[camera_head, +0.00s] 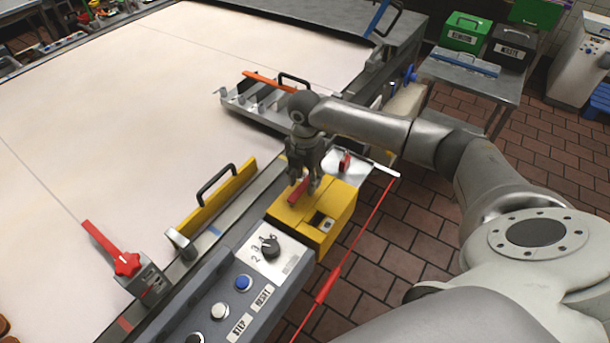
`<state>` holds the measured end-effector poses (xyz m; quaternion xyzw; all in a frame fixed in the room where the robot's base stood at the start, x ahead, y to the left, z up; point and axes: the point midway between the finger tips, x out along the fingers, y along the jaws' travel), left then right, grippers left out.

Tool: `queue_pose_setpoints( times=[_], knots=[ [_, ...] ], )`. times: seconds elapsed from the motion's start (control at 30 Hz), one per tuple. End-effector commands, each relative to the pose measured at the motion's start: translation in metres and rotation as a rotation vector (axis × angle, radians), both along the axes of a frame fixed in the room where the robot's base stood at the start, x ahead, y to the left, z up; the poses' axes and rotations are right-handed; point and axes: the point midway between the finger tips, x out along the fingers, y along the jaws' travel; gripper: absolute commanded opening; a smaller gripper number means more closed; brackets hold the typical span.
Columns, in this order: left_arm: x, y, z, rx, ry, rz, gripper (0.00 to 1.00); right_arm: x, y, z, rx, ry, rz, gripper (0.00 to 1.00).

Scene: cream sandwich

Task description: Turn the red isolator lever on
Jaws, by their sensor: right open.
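The red isolator lever (297,194) sits on top of a yellow box (334,207) at the end of the grey control panel. My right gripper (303,182) comes down over the lever from above, with its fingers open around the lever's upper end. I cannot tell whether the fingers touch it. The fingers partly hide the lever's far end. My left gripper is not in view.
The panel has a black rotary knob (270,246) and a blue button (243,282). A red cord (352,241) runs along the front edge. A yellow handled bar (217,198) and a metal tray (262,112) lie nearby. The cream sheet (130,110) is wide and clear.

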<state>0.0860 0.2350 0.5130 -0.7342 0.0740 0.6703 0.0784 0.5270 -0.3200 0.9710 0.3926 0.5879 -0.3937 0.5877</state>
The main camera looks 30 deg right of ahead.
Motion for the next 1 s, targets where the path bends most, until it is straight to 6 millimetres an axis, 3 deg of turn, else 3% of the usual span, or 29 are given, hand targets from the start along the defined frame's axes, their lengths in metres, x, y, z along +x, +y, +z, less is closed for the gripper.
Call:
queue_pose_setpoints(
  times=[0.23, 0.57, 1.0],
  knots=[
    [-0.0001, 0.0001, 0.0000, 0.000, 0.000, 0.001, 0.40, 0.0002, 0.0003, -0.0011, 0.000, -0.001, 0.001, 0.41],
    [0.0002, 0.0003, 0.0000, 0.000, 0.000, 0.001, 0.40, 0.0002, 0.0003, -0.0007, 0.000, -0.001, 0.001, 0.00],
    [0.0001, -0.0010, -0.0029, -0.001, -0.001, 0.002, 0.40, 0.0031, -0.0004, -0.0012, 0.002, -0.001, -0.013, 0.00]
  ],
)
